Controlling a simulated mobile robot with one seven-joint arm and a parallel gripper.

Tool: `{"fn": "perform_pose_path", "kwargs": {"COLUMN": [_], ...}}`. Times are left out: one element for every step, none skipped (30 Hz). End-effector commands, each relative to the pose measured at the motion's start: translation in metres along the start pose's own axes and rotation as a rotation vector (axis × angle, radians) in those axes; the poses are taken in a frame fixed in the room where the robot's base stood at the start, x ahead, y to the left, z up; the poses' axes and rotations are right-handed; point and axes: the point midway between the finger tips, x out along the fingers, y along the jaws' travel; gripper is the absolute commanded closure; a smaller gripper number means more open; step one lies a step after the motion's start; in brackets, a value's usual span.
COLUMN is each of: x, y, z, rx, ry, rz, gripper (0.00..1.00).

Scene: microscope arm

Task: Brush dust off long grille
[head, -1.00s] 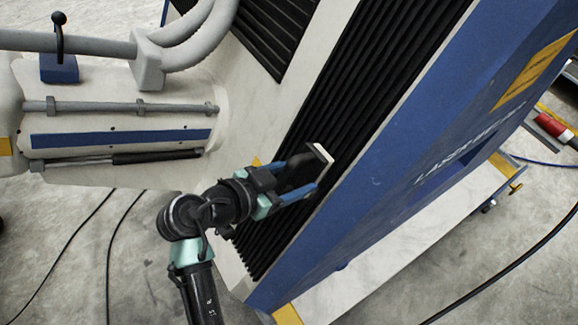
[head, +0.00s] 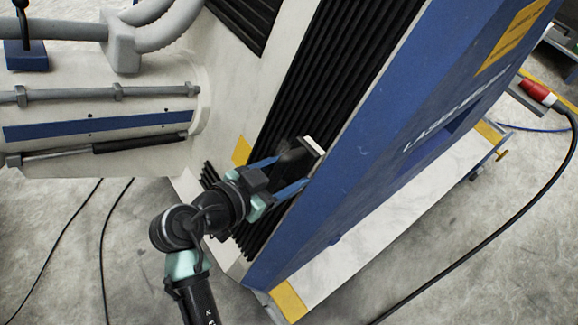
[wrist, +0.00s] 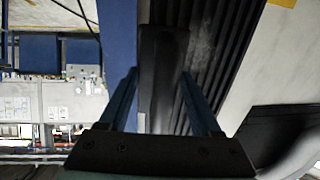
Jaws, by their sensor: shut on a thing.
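The long grille (head: 335,62) is a tall panel of black slats on the white side of the machine, beside its blue edge. My gripper (head: 291,173) is in front of its lower part, near the blue edge. The blue fingers are shut on a dark brush (head: 293,156) with a pale strip at its far end. In the wrist view the brush (wrist: 163,80) is a dark block between the fingers, over the grille (wrist: 222,62). A greyish dusty patch (wrist: 203,35) shows on the slats beside it. I cannot tell whether the bristles touch the slats.
A shorter black grille (head: 247,18) is at upper left. A white cylinder with grey tubes (head: 95,95) stands out at left. The blue frame (head: 385,115) with a yellow label borders the grille at right. Black cables (head: 480,245) lie on the concrete floor.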

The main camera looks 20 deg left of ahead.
Motion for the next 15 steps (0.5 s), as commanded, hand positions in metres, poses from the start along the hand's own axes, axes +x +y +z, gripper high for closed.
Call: {"fn": "perform_pose_path", "kwargs": {"x": [0.001,0.001,0.001,0.002,0.002,0.002,0.003,0.003,0.003,0.003,0.003,0.003,0.003,0.003,0.003], "y": [-0.001,-0.003,-0.006,-0.009,-0.012,-0.016,-0.018,-0.021,-0.024,-0.026,-0.028,-0.030,-0.032,-0.032,-0.033], "z": [0.000,0.000,-0.001,0.000,0.000,0.000,0.000,0.000,0.000,0.000,0.000,0.000,-0.001,-0.001,-0.001], "rx": [0.001,0.001,0.002,0.002,0.002,0.002,0.002,0.002,0.002,0.002,0.002,0.002,0.002,0.002,0.002], "ry": [0.001,0.001,0.002,0.002,0.002,0.002,0.002,0.002,0.002,0.001,0.001,0.001,0.001,0.001,0.000], "rz": [0.001,0.001,0.000,-0.001,-0.001,-0.001,-0.001,0.000,-0.001,-0.001,-0.001,-0.001,-0.001,-0.001,0.000], "gripper": [0.87,0.87,0.87,0.87,0.87,0.87,0.87,0.87,0.87,0.87,0.87,0.87,0.87,0.87,0.87]}}
